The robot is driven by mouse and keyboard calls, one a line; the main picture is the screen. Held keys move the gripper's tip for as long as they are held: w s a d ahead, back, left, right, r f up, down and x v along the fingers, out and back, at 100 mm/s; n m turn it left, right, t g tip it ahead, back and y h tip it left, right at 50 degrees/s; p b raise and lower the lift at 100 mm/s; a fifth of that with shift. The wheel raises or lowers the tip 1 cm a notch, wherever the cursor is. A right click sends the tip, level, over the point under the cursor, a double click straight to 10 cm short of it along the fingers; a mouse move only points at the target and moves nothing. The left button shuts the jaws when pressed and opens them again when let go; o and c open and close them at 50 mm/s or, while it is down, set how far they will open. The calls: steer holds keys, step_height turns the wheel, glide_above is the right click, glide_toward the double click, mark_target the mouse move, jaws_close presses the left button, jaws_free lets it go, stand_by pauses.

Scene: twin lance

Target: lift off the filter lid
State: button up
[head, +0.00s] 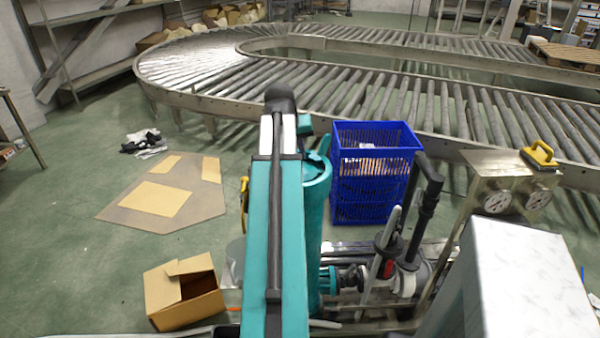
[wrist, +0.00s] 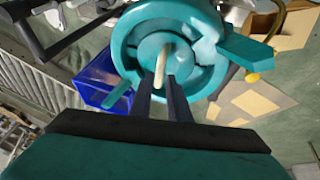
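The teal filter housing (head: 318,215) stands upright just right of my arm in the head view, its top partly hidden by the arm. In the wrist view, its round teal top (wrist: 128,45) surrounds a smaller round lid (wrist: 180,50) with a pale upright peg handle (wrist: 161,66) at its middle. My gripper (wrist: 160,80) points at the lid, its two dark fingers apart on either side of the peg's near end. Narrow gaps show between the fingers and the peg, so it looks open. I cannot tell how the lid is seated.
A blue crate (head: 372,205) stands close to the right of the housing. Black-handled pipework (head: 425,215) and a steel panel with gauges (head: 515,185) are further right. An open cardboard box (head: 183,293) lies at the lower left. A roller conveyor (head: 400,95) curves behind.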

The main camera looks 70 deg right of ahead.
steer(key=shift+p+x, duration=0.7)
steer(key=shift+x, duration=1.9)
steer(key=shift+c, duration=0.3)
jaws_close()
